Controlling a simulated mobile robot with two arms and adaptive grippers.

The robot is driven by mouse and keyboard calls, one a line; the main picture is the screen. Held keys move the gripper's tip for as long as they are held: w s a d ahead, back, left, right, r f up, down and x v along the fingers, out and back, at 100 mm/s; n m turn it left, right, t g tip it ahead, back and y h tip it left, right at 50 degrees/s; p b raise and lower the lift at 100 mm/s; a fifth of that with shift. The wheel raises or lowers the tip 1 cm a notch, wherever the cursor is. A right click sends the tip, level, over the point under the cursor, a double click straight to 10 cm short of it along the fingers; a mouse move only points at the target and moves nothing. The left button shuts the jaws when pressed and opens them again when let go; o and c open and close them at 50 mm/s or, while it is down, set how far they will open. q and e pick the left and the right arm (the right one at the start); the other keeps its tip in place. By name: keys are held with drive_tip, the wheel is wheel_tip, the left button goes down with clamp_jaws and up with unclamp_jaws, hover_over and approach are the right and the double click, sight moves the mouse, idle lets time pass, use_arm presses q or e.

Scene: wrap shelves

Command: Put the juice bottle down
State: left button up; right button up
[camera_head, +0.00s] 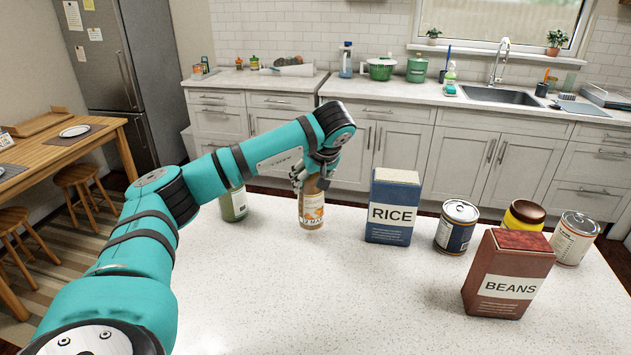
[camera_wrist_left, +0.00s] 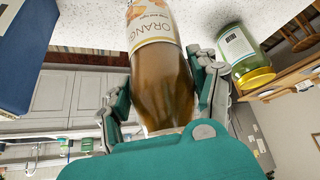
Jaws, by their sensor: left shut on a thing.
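The juice bottle (camera_head: 312,209) is amber with a white label showing orange fruit. It stands upright at the far edge of the white speckled counter (camera_head: 350,285), and its base appears at the counter surface; I cannot tell whether it touches. My left gripper (camera_head: 313,174) is shut on the bottle's upper part from above and behind. In the left wrist view the juice bottle (camera_wrist_left: 158,75) sits between the two fingers (camera_wrist_left: 163,92), its label reading ORANGE. The bottle's top is hidden by the gripper. My right gripper is not in view.
A green jar (camera_head: 233,205) stands left of the bottle. The rice box (camera_head: 391,207) stands to its right, then a blue can (camera_head: 456,227), a brown-lidded jar (camera_head: 523,216), a white can (camera_head: 573,238) and the beans box (camera_head: 508,275). The near middle counter is clear.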

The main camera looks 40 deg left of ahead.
use_arm(q)
drive_tip(key=w+f, duration=0.1)
drive_tip(key=a+f+p, duration=0.1)
drive_tip(key=w+f, duration=0.1)
drive_tip(key=shift+w+a+f+p, duration=0.25)
drive_tip(key=shift+w+f+p, duration=0.05)
drive_tip(key=shift+f, duration=0.05)
drive_tip(key=o, duration=1.6)
drive_tip(key=shift+s+d+f, duration=0.1)
drive_tip(key=shift+o, duration=0.5)
